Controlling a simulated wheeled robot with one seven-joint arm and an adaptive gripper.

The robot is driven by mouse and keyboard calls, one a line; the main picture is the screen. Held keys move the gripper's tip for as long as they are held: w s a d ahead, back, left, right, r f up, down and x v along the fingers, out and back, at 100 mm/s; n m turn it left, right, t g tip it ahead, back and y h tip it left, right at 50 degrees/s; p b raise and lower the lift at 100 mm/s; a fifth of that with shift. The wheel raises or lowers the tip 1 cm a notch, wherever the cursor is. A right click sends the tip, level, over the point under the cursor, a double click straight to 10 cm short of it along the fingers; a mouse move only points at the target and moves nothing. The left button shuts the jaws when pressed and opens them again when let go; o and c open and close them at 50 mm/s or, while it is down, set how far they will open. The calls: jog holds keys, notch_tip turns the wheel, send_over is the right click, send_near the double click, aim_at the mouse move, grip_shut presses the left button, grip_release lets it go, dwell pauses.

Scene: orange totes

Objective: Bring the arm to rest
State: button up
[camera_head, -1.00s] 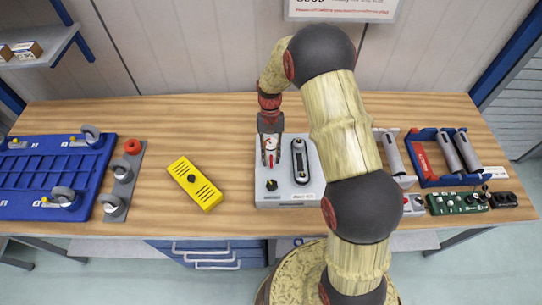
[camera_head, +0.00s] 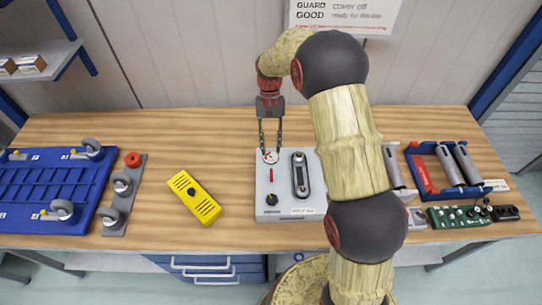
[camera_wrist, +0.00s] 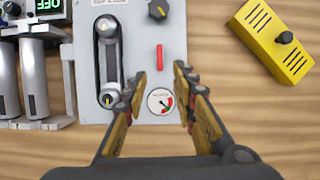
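My gripper (camera_head: 271,150) is open and empty, hanging fingers-down at the back edge of a grey box with a dial gauge, a red bar, a black knob and a belt-like black loop. The grey box (camera_head: 282,211) stands on the wooden workbench. In the wrist view my gripper (camera_wrist: 160,85) has its fingers apart on either side of the round gauge (camera_wrist: 161,101), seemingly above it. The red bar (camera_wrist: 159,57) and the black knob (camera_wrist: 158,10) lie beyond the fingertips. My arm's thick links cover part of the bench right of the box.
A yellow box (camera_head: 194,198) with a black knob lies left of the grey box. A blue tray (camera_head: 45,190) with casters is farther left. Grey cylinders, a blue rack (camera_head: 425,187) and a green board (camera_head: 458,216) are at the right. Bare wood (camera_head: 190,140) is free behind the yellow box.

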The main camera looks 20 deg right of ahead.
jog(key=shift+w+d+r, duration=0.1)
jog(key=shift+w+r, duration=0.15)
jog(key=shift+r, duration=0.3)
jog(key=s+r+n+t+b, duration=0.1)
jog(key=s+r+t+b, duration=0.2)
jog(key=s, duration=0.6)
jog(key=s+a+r+n+t+b, duration=0.1)
jog(key=s+r+t+b, duration=0.2)
jog(key=s, duration=0.6)
jog(key=s+r+n+t+h+b, duration=0.1)
jog(key=s+r+t+b, duration=0.2)
jog(key=s+r, duration=0.3)
jog(key=s+b, duration=0.1)
jog(key=s, duration=0.2)
jog(key=shift+a+t, duration=0.4)
jog(key=shift+o, duration=0.4)
jog(key=shift+r, duration=0.1)
dwell(0.3)
